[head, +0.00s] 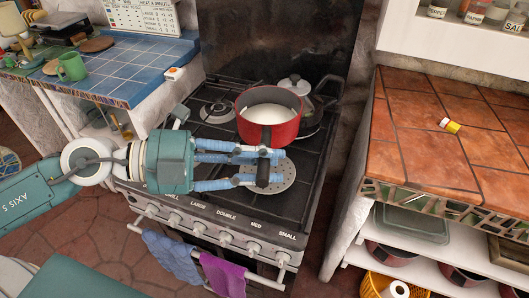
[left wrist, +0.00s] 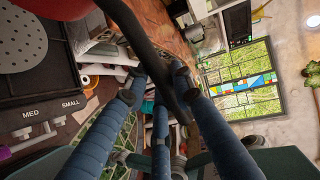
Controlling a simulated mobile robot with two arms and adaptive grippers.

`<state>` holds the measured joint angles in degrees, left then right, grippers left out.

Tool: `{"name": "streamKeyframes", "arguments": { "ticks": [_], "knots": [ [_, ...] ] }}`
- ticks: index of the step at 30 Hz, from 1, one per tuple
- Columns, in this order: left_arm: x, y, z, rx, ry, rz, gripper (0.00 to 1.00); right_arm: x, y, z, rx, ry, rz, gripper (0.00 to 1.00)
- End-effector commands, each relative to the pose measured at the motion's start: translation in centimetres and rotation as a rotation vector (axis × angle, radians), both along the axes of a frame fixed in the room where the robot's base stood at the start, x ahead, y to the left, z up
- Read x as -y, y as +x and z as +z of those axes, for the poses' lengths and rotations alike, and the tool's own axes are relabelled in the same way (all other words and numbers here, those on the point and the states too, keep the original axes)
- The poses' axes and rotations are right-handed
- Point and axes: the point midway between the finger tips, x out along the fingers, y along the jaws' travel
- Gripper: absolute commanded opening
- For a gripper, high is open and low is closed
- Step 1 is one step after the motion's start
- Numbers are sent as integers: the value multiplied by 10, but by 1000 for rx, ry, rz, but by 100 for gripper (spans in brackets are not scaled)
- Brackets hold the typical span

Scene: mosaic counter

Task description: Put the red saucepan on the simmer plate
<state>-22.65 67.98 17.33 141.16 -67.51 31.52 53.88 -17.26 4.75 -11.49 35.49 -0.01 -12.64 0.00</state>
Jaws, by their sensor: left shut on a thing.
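The red saucepan (head: 258,128) holds something white and is upright over the middle of the stove. Its black handle points toward me, and my left gripper (head: 267,167) is shut on that handle. I cannot tell whether the pan rests on the stove or hangs just above it. The simmer plate, a grey perforated disc (head: 284,178), lies at the stove's front right, nearer me than the pan and partly under the gripper and handle. In the left wrist view the plate (left wrist: 20,42) is at the upper left, beside part of the pan (left wrist: 62,8), and the dark handle (left wrist: 143,37) passes between the fingers.
The back left burner (head: 217,112) is bare. A blue tiled counter (head: 140,68) with a green mug is at left. A terracotta counter (head: 430,140) is at right, mostly clear.

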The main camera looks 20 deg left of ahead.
Motion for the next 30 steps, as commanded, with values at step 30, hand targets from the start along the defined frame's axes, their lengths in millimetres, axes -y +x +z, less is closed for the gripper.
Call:
{"name": "streamKeyframes", "arguments": {
  "ticks": [30],
  "knots": [
    [0,2,-145,15,-1,3,0,-5,1,-23,2,6,-3,40]
  ]
}}
